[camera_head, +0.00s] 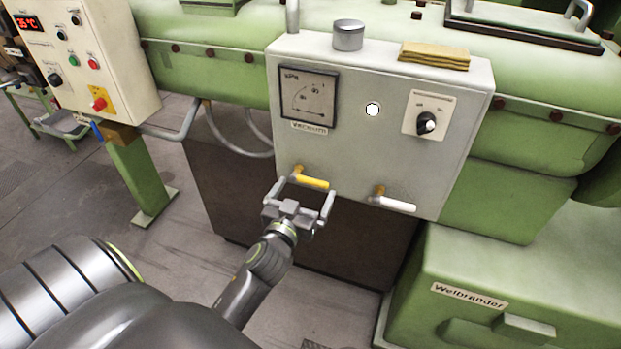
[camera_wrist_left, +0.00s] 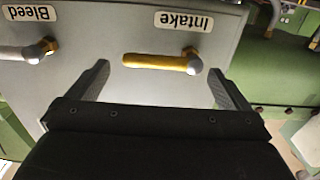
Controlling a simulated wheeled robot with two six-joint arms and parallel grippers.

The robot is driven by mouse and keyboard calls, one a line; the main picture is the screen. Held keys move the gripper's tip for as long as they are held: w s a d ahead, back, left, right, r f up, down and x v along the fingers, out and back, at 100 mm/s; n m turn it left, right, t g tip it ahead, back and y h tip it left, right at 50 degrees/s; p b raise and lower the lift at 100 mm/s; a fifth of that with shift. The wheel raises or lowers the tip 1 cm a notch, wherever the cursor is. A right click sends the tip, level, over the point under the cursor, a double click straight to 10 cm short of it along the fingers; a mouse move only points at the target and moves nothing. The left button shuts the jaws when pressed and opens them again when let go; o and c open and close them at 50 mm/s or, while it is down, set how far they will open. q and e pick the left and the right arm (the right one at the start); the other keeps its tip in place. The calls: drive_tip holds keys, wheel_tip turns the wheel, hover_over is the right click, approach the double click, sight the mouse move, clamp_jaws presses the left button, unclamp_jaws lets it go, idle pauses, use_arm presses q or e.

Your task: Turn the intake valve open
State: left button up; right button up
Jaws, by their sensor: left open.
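The intake valve has a yellow lever handle (camera_head: 313,182) on the lower left front of the grey panel box. Its handle lies about level, reaching right from its brass pivot in the head view. The wrist view is turned over: there the yellow handle (camera_wrist_left: 155,61) reaches left from the pivot, beside the "Intake" label (camera_wrist_left: 184,21). My left gripper (camera_head: 306,187) is open, with one finger on each side of the handle's length. The fingers (camera_wrist_left: 162,82) show no clear contact with it. My right gripper is out of view.
The bleed valve (camera_head: 396,203) with a white handle sits to the right on the same panel (camera_head: 350,150). A vacuum gauge (camera_head: 309,97) and a black rotary knob (camera_head: 427,122) are above. A green machine block (camera_head: 500,275) stands at lower right. Open floor (camera_head: 165,245) lies left.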

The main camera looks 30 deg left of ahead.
sight(310, 183)
use_arm(q)
drive_tip(key=shift+x, duration=2.25)
